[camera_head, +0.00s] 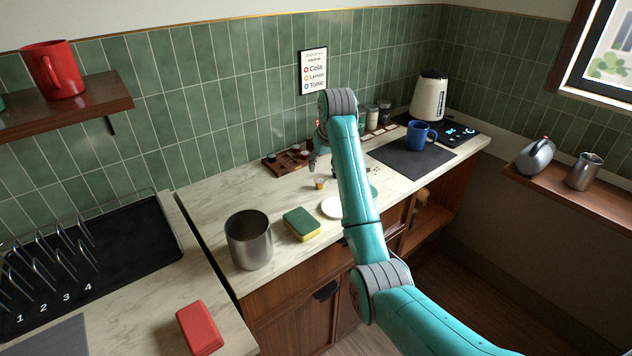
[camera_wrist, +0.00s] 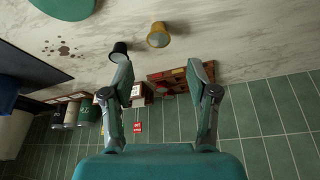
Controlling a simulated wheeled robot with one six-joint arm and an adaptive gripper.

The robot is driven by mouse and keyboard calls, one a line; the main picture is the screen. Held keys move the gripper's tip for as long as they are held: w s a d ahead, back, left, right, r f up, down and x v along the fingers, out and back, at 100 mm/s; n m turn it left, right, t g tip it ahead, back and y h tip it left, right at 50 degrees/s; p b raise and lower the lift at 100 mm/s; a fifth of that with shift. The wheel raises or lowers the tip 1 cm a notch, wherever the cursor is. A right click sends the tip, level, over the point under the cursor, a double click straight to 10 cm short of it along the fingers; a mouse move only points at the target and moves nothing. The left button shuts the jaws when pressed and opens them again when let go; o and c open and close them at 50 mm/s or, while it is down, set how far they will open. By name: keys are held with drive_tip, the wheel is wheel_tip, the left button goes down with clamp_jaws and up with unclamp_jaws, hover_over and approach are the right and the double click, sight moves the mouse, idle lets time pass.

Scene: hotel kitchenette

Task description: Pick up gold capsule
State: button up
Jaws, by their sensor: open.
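The gold capsule (camera_head: 320,184) stands on the marble counter, left of my arm in the head view. In the wrist view the gold capsule (camera_wrist: 158,36) is beyond the fingertips, between their lines. My gripper (camera_wrist: 162,72) is open and empty, its two fingers apart. In the head view my gripper (camera_head: 316,162) hangs above the counter, a little behind the capsule and apart from it. A black capsule (camera_wrist: 119,50) is beside the gold one in the wrist view, close to the tip of the left finger.
A wooden compartment tray (camera_head: 287,161) lies near the tiled wall. A white plate (camera_head: 332,207), sponge (camera_head: 302,223) and steel canister (camera_head: 248,240) stand towards the front. A blue mug (camera_head: 420,135) is on a dark mat (camera_head: 411,160) to the right. Dark spots (camera_wrist: 64,48) mark the counter.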

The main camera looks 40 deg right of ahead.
sight(320, 181)
drive_tip(key=x, duration=0.9)
drive_tip(key=shift+s+f, duration=0.1)
drive_tip(key=c, duration=0.7)
